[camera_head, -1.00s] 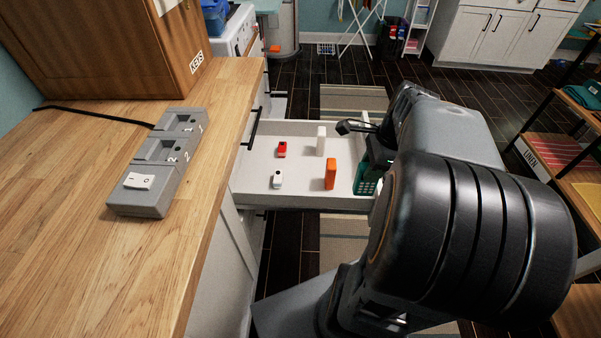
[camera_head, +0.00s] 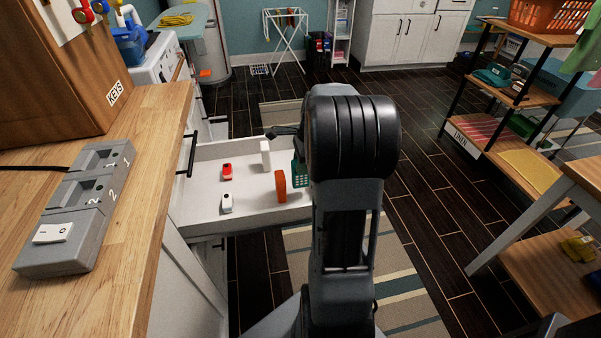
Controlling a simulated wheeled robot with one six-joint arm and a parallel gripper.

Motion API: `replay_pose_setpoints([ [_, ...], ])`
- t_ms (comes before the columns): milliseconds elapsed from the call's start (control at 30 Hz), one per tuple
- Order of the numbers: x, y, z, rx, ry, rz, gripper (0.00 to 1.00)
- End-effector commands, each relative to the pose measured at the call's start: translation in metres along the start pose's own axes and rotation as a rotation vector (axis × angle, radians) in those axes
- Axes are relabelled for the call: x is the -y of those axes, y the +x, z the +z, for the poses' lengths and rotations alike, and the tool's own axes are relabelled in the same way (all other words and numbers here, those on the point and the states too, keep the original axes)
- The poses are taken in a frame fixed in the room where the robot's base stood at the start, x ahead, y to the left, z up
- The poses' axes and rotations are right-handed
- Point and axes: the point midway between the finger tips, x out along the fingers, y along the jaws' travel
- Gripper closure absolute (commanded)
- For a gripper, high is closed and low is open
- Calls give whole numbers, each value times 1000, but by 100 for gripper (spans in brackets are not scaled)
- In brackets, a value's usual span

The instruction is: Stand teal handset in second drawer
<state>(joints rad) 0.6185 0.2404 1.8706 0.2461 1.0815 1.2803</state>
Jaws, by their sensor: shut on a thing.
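The teal handset (camera_head: 299,176) shows at the right end of the open white drawer (camera_head: 203,216), upright with its keypad side visible. My arm hides its right part. My gripper (camera_head: 288,132) is mostly hidden behind my arm; only a dark part of it shows above the drawer's far side. It is shut on the handset. I cannot tell whether the handset's bottom touches the drawer floor.
In the drawer stand an orange block (camera_head: 281,186), a tall white block (camera_head: 265,154), a small red item (camera_head: 227,172) and a small white item (camera_head: 227,203). The wooden counter (camera_head: 150,140) with a grey switch dock (camera_head: 75,215) is at left.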

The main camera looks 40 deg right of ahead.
Motion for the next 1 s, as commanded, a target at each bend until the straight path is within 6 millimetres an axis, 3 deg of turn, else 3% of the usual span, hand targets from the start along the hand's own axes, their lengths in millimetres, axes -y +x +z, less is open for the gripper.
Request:
replay_pose_setpoints([
  [167, 6, 7, -1, 0, 0, 0, 100],
  [433, 9, 39, -8, 0, 1, 1, 100],
  [867, 9, 44, -9, 0, 1, -1, 100],
  [900, 9, 44, -9, 0, 1, -1, 66],
  [1000, 9, 43, -9, 0, 0, -1, 56],
])
